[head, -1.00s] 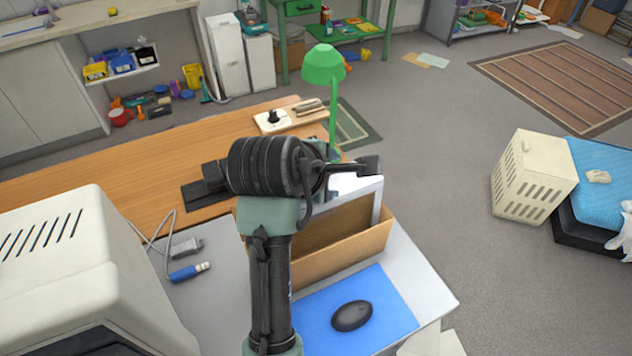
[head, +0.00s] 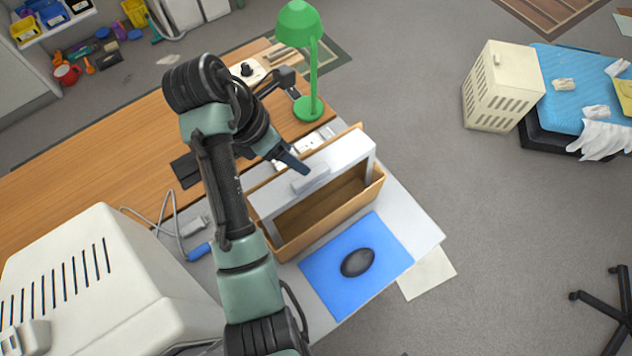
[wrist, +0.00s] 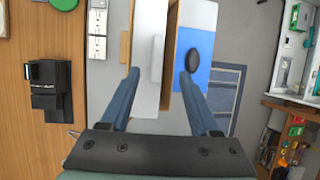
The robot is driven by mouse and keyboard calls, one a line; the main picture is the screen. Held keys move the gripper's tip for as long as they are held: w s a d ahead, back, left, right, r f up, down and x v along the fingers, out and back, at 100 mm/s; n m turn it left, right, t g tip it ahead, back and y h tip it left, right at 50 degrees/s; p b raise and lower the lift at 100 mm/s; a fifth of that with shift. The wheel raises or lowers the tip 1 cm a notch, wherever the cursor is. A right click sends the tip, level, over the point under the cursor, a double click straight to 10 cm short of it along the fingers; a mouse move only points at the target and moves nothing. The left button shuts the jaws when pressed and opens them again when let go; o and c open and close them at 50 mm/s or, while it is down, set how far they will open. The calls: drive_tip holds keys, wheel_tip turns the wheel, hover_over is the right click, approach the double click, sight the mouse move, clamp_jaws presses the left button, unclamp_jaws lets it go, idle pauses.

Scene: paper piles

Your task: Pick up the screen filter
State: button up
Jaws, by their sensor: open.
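The screen filter appears to be the pale grey frame (head: 343,153) with a raised bar on its upper edge. It stands in an open wooden box (head: 336,217) on the desk, its lower part hidden by the box walls. My gripper (head: 300,168) is just above the filter's top edge; the arm hides part of it. In the wrist view, my gripper's blue fingers (wrist: 159,73) are spread apart. The pale filter (wrist: 148,45) lies beyond them, between their tips in the picture, with nothing visibly gripped.
A blue mat (head: 325,270) with a black mouse (head: 358,262) lies in front of the box. A green lamp (head: 312,75) and white power strip (head: 312,142) stand behind it. A beige monitor (head: 110,270) is at left.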

sight(317, 171)
drive_tip(key=b+x, duration=0.1)
drive_tip(key=x, duration=0.3)
drive_tip(key=shift+w+a+f+b, duration=0.1)
drive_tip(key=shift+w+a+b, duration=0.1)
drive_tip(key=shift+b, duration=0.15)
drive_tip(key=shift+d+f, duration=0.5)
drive_tip(key=shift+f, duration=0.2)
drive_tip(key=p+x, duration=0.1)
drive_tip(key=x, duration=0.4)
drive_tip(key=shift+w+d+r, duration=0.15)
drive_tip(key=shift+w, duration=0.05)
clamp_jaws()
drive_tip(key=shift+w+r, duration=0.1)
